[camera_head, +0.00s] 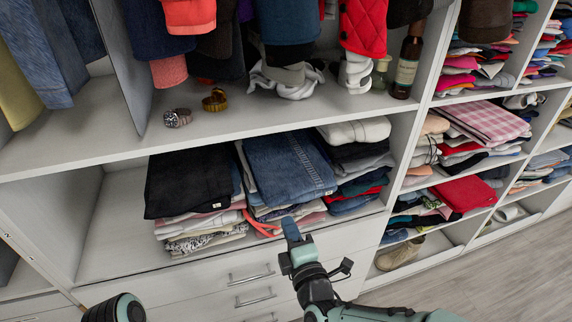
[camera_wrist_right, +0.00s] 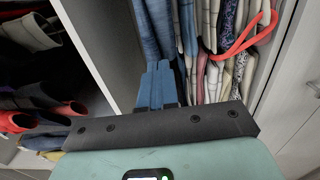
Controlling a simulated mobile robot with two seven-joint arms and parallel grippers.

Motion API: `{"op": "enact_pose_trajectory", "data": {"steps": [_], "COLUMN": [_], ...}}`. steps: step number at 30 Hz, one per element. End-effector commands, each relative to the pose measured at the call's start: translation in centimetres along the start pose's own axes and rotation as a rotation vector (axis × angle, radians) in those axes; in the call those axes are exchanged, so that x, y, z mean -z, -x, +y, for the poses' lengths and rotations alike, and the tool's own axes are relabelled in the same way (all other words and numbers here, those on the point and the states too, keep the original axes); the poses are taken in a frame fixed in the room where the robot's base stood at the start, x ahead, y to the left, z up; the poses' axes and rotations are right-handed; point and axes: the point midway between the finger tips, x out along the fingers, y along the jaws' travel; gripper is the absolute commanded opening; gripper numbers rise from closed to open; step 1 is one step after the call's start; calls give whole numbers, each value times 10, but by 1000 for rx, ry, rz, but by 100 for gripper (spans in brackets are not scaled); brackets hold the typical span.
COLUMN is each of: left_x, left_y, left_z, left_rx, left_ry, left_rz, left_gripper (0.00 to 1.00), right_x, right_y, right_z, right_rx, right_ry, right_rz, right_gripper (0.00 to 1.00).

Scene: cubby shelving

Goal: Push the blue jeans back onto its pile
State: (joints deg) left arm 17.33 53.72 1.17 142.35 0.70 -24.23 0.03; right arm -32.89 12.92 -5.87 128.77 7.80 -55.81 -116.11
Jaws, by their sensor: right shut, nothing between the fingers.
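The blue jeans (camera_head: 288,165) lie folded on top of the middle pile in the lower cubby, with their near end towards the shelf's front edge. Below them is a pile of folded clothes (camera_head: 285,211). My right gripper (camera_head: 290,228) is in front of this pile, its blue fingers shut and empty. In the right wrist view the closed fingers (camera_wrist_right: 158,82) point at the front of the pile, and blue denim (camera_wrist_right: 148,30) shows just beyond their tips. I cannot tell whether they touch it. My left gripper is not in view.
A black garment (camera_head: 188,180) tops the pile to the left; another pile with a white item (camera_head: 355,131) stands to the right. A red-orange strap (camera_head: 262,228) hangs at the pile's front. Drawers (camera_head: 250,279) are below, and a shelf board (camera_head: 240,125) is above.

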Motion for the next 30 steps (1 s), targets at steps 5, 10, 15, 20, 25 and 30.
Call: {"op": "enact_pose_trajectory", "data": {"steps": [5, 10, 15, 20, 25, 30], "left_x": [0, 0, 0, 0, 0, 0], "left_y": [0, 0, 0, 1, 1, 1], "left_z": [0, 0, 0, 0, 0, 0], "left_rx": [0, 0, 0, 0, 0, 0], "left_ry": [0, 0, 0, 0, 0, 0], "left_rz": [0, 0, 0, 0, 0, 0], "left_gripper": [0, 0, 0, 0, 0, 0], "right_x": [0, 0, 0, 0, 0, 0], "right_y": [15, 29, 42, 54, 60, 61], "right_z": [0, 0, 0, 0, 0, 0], "right_rx": [0, 0, 0, 0, 1, 0], "right_ry": [-1, 0, 0, 1, 1, 1], "right_rz": [1, 1, 1, 1, 1, 1], "right_gripper": [0, 0, 0, 0, 0, 0]}}
